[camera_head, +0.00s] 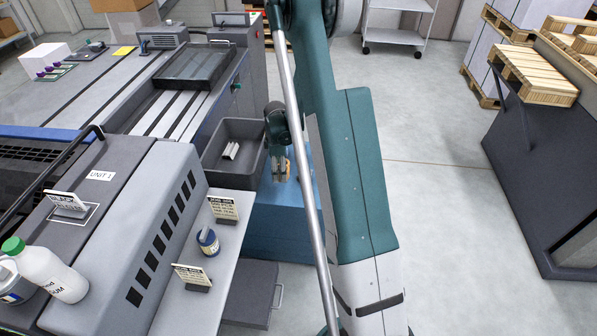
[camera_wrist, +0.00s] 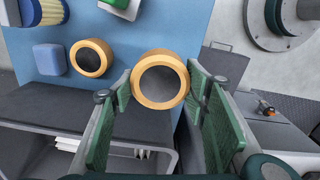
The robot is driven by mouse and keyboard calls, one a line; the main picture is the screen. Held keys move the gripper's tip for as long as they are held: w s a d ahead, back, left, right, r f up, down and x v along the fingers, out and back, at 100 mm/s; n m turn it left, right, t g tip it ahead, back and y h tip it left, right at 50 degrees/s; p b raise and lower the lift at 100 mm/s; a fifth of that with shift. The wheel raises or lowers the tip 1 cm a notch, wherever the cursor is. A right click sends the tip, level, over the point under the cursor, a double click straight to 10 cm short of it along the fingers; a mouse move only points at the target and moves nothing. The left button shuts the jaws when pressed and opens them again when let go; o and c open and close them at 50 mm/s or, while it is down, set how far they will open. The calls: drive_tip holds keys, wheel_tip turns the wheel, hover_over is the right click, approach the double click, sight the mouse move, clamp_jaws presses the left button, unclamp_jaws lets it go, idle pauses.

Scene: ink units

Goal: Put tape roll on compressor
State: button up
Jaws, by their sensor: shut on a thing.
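My gripper (camera_head: 281,172) hangs over the blue unit beside the press, its fingers pointing down. In the wrist view the gripper (camera_wrist: 158,95) is shut on a tape roll (camera_wrist: 140,97), an orange-tan ring with a dark centre, held between the green finger pads. A second, similar ring (camera_wrist: 90,74) lies on the blue top (camera_wrist: 125,40). The blue unit (camera_head: 263,230) is partly hidden by my arm in the head view. No label shows which thing is the compressor.
A grey bin (camera_head: 222,178) with white pieces inside stands left of the gripper. A blue block (camera_wrist: 49,59), a brush (camera_wrist: 42,12) and a small sign (camera_wrist: 122,8) share the blue top. Small signs and a blue can (camera_head: 208,242) stand on the press ledge.

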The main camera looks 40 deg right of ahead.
idle(0.3)
drive_tip(key=b, duration=0.1)
hover_over(281, 191)
drive_tip(key=shift+w+f, duration=0.1)
drive_tip(key=shift+f, duration=3.05)
drive_tip(key=shift+f+b, duration=0.45)
drive_tip(key=shift+f, duration=1.4)
drive_tip(key=shift+f, duration=0.2)
drive_tip(key=o, duration=0.9)
drive_tip(key=shift+r, duration=0.25)
drive_tip(key=shift+r+p, duration=1.15)
drive_tip(key=shift+r, duration=4.8)
